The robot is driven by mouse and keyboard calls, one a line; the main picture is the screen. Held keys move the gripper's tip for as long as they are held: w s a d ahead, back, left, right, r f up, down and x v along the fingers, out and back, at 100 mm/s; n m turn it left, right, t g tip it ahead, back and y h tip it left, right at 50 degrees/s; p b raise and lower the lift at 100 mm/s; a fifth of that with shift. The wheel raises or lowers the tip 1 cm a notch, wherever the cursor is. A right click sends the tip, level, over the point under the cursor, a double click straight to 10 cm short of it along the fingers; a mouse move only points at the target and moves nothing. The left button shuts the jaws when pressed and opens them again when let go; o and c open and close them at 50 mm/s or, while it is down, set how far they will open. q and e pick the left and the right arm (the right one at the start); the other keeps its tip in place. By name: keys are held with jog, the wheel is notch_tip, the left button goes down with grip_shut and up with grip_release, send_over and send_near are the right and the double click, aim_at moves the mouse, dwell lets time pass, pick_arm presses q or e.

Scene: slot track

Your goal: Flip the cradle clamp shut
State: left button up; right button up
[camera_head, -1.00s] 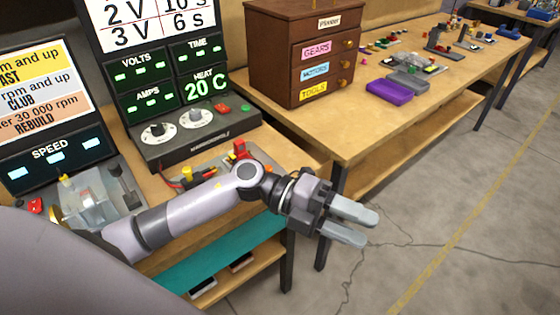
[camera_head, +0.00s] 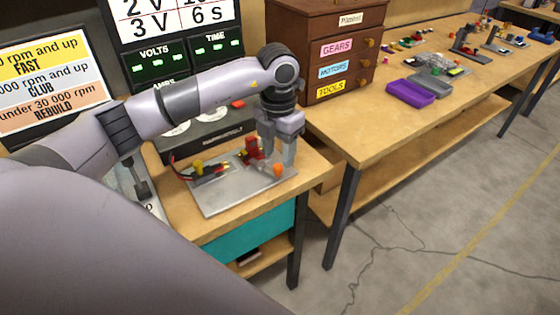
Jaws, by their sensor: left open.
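A grey metal plate (camera_head: 232,198) lies on the bench at the front. It carries a small red part (camera_head: 251,150), which looks like the cradle clamp, and an orange knob (camera_head: 278,170) to its right. I cannot make out whether the clamp is raised or closed. My left gripper (camera_head: 279,157) points down over the right part of the plate, its fingers open, just right of the red part and close above the orange knob. I cannot tell whether it touches either. My right gripper is not in view.
A yellow part (camera_head: 198,167) with red and black wires sits on the plate's left. The power supply (camera_head: 205,135) stands close behind, partly hidden by my arm. A brown drawer cabinet (camera_head: 312,50) and a purple box (camera_head: 410,92) are on the bench to the right.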

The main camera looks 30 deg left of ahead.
aim_at(277, 167)
pick_arm(q)
jog(key=shift+f, duration=2)
grip_shut()
jog(key=shift+s+f+m+b, duration=0.1)
jog(key=shift+s+m+b, duration=0.25)
jog(key=shift+m, duration=0.35)
jog(key=shift+s+a+m+b, duration=0.1)
jog(key=shift+s+m+b, duration=0.35)
jog(key=shift+m, duration=0.65)
grip_release()
